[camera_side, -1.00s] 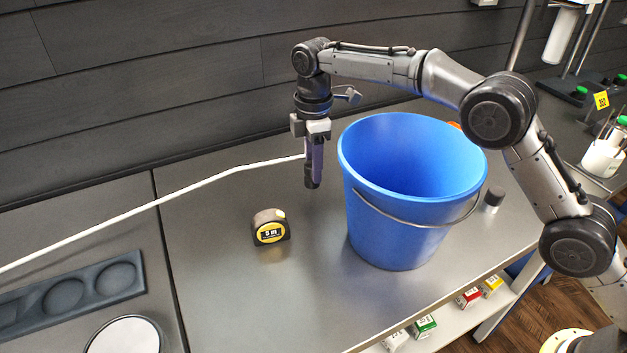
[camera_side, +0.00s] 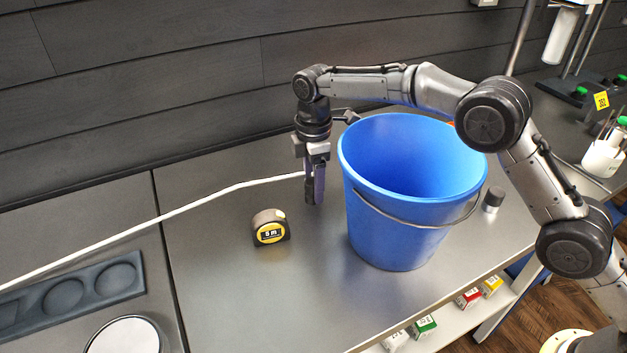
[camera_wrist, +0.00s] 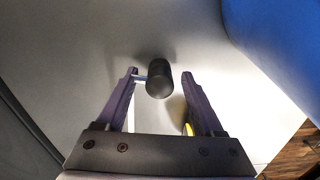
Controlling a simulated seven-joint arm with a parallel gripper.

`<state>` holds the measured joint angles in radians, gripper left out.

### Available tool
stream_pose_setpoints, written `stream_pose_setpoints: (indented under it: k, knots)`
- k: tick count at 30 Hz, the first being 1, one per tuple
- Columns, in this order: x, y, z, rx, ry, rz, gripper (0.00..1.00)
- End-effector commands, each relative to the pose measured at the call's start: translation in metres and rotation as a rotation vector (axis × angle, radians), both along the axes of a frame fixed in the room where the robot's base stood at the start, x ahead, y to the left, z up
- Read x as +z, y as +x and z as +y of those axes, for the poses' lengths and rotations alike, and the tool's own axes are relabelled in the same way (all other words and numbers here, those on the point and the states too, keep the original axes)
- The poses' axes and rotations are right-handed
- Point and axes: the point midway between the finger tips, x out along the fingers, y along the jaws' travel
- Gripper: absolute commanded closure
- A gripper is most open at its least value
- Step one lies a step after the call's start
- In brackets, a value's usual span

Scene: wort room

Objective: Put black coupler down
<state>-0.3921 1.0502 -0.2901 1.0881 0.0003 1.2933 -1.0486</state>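The black coupler (camera_wrist: 158,78) is a short dark cylinder at the end of the thin white hose (camera_side: 165,214). In the wrist view it lies between the two purple fingers of my gripper (camera_wrist: 160,76), with a gap on each side, so the gripper looks open around it. Its dark shadow is close beside it on the grey bench top. In the side view my gripper (camera_side: 314,194) points down, low over the bench left of the bucket, and its fingers largely hide the coupler. I cannot tell exactly how the coupler touches the bench.
A blue bucket (camera_side: 400,225) stands close to the right of my gripper. A yellow and black tape measure (camera_side: 270,228) sits to the left front. A dark tray with round recesses (camera_side: 90,285) lies far left. The bench between tape measure and front edge is clear.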

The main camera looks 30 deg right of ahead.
Motion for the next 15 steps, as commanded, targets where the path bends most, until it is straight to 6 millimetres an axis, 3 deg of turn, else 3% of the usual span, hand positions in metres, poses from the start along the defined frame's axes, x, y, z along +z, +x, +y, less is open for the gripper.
stream_pose_setpoints:
  k: [8,15]
  knots:
    - [0.003,0.000,0.000,0.000,0.001,-0.001,0.31]
    - [0.036,0.001,0.001,0.000,0.002,-0.005,0.31]
